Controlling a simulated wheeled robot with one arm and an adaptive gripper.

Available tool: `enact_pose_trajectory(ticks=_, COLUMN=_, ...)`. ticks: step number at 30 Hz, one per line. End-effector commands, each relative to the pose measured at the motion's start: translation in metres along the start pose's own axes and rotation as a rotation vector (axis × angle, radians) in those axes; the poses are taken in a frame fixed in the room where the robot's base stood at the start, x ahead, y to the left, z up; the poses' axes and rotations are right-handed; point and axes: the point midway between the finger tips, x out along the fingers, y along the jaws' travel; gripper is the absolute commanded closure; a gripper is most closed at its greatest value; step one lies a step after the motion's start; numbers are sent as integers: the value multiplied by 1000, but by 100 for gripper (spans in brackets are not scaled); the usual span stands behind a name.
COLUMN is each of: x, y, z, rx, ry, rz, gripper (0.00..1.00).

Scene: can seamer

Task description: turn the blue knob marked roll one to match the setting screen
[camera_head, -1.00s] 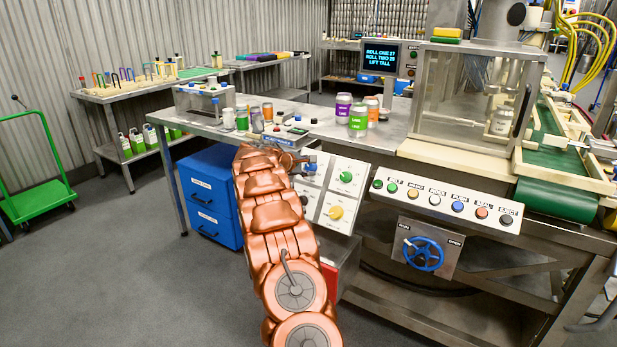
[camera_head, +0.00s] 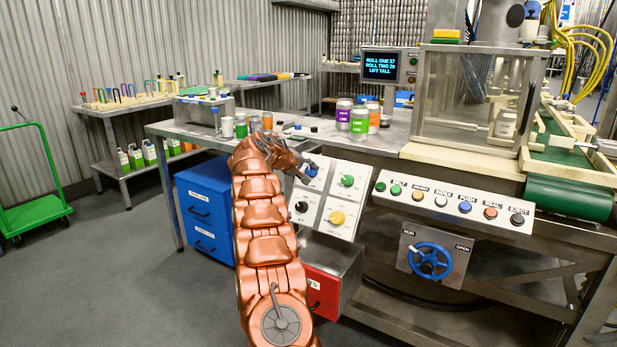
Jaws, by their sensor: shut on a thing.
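The blue knob (camera_head: 312,170) is at the upper left of a white sloped dial panel (camera_head: 323,212). My gripper (camera_head: 307,173) is at this knob and is shut on it; the fingers hide part of the knob and its dial marks, so I cannot read its setting. The setting screen (camera_head: 380,66) stands at the back and reads roll one 37, roll two, a number that looks like 29, and lift tall.
The panel also carries a green knob (camera_head: 347,181), a yellow knob (camera_head: 337,217) and a black knob (camera_head: 301,207). A button strip (camera_head: 455,202) and a blue handwheel (camera_head: 429,260) are to the right. Labelled cans (camera_head: 359,124) stand on the bench behind.

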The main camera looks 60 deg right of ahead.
Motion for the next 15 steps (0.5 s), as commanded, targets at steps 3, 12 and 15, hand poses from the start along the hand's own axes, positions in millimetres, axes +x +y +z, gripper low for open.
enact_pose_trajectory(ticks=3, x=1, y=-1, z=0, rx=41, ry=3, rz=-5, gripper=99)
enact_pose_trajectory(ticks=12, x=0, y=0, z=0, rx=86, ry=0, rz=-10, gripper=99)
enact_pose_trajectory(ticks=15, x=0, y=0, z=0, rx=87, ry=0, rz=-11, gripper=99)
